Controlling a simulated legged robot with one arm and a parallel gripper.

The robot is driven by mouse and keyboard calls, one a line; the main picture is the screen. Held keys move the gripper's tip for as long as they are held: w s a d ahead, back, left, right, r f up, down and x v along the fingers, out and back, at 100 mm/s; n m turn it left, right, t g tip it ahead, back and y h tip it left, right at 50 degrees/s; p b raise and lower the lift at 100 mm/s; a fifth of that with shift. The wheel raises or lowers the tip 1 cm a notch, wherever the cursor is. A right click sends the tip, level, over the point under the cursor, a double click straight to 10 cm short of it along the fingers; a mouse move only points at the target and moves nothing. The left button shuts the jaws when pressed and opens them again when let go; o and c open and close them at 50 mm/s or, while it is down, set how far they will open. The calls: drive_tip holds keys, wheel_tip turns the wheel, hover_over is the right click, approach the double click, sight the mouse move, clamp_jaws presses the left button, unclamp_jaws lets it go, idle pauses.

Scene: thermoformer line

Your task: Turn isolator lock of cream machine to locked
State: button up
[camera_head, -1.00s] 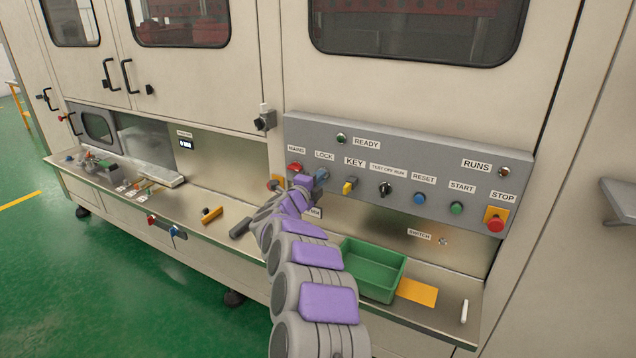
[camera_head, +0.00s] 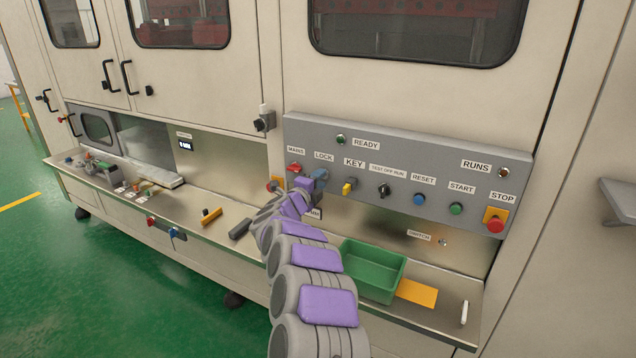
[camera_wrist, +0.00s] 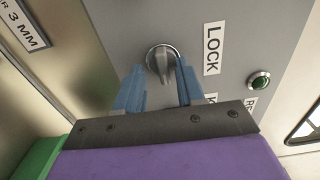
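The isolator lock is a grey rotary knob (camera_wrist: 163,60) on the cream machine's grey control panel, beside the LOCK label (camera_wrist: 212,48). In the wrist view its grip bar points toward my gripper (camera_wrist: 158,80). My gripper is open, with one blue finger on each side of the bar's lower end. I cannot tell whether either finger touches it. In the head view my gripper (camera_head: 318,176) is at the panel just under the LOCK label (camera_head: 323,157) and hides the knob.
The red MAINS switch (camera_head: 294,167) is close on the left and the yellow KEY switch (camera_head: 349,187) close on the right. A green bin (camera_head: 373,270) and a yellow plate (camera_head: 417,292) lie on the shelf below. The red STOP button (camera_head: 495,225) is far right.

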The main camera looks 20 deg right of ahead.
drive_tip(key=p+v, duration=0.3)
drive_tip(key=v, duration=1.4)
drive_tip(key=shift+a, duration=0.2)
drive_tip(key=shift+s, duration=0.1)
